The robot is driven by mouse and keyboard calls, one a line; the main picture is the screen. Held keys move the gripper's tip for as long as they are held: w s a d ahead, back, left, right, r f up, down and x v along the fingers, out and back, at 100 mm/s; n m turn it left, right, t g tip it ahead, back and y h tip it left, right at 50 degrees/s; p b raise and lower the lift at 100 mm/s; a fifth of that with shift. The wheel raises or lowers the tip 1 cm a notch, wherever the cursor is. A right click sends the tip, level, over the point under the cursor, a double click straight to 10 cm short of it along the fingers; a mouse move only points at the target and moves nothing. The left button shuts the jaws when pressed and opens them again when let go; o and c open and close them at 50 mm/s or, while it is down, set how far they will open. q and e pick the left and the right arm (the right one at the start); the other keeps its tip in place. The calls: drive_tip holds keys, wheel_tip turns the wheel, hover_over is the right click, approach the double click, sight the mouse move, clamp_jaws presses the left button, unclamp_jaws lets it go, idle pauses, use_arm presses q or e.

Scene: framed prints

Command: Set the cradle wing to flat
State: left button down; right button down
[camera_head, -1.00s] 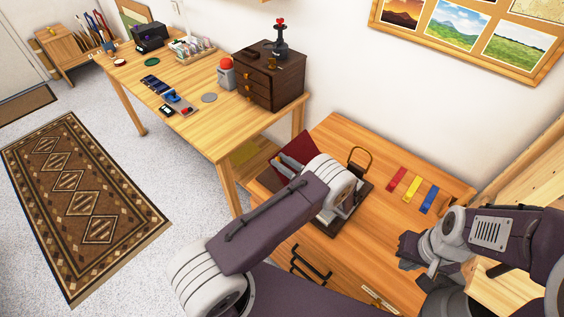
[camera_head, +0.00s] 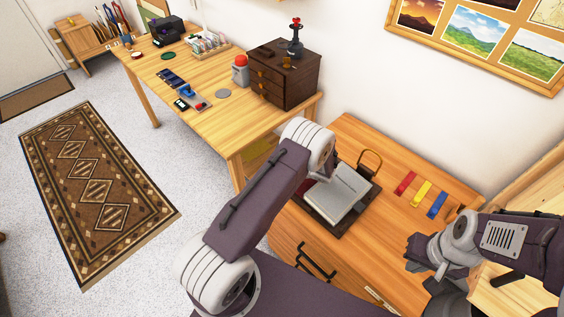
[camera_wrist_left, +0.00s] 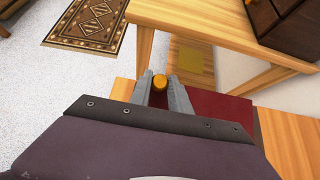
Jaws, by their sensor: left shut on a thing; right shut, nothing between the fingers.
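The book cradle (camera_head: 330,229) is a dark frame on the wooden cabinet top, with a grey book (camera_head: 343,193) lying in it. A dark red wing panel (camera_wrist_left: 218,108) shows in the left wrist view, right of the fingers; in the head view my left arm mostly hides it. My left gripper (camera_wrist_left: 160,84) is shut on a round yellow-orange knob (camera_wrist_left: 159,81), which seems to sit at the wing's edge. The wing's exact tilt cannot be told. My right gripper (camera_head: 413,262) is shut and empty over the cabinet's right part.
Red, yellow and blue strips (camera_head: 422,194) lie right of the cradle, near a brass loop (camera_head: 369,162). A wooden table (camera_head: 228,115) with a dark drawer box (camera_head: 286,78) stands left, close to my left arm. Carpeted floor (camera_head: 190,180) lies between table and rug.

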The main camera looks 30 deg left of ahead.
use_arm(q)
drive_tip(key=shift+w+a+f+b, duration=0.15)
drive_tip(key=shift+f+b, duration=0.2)
drive_tip(key=shift+f, duration=0.2)
drive_tip(key=shift+s+a+f+b, duration=0.15)
drive_tip(key=shift+f+b, duration=0.15)
drive_tip(key=shift+f, duration=0.25)
drive_tip(key=shift+w, duration=0.1)
drive_tip(key=c, duration=1.5)
unclamp_jaws()
drive_tip(key=shift+o, duration=1.2)
drive_tip(key=shift+a+f, duration=0.1)
drive_tip(key=shift+a, duration=0.1)
drive_tip(key=shift+d, duration=0.1)
drive_tip(key=v, duration=0.9)
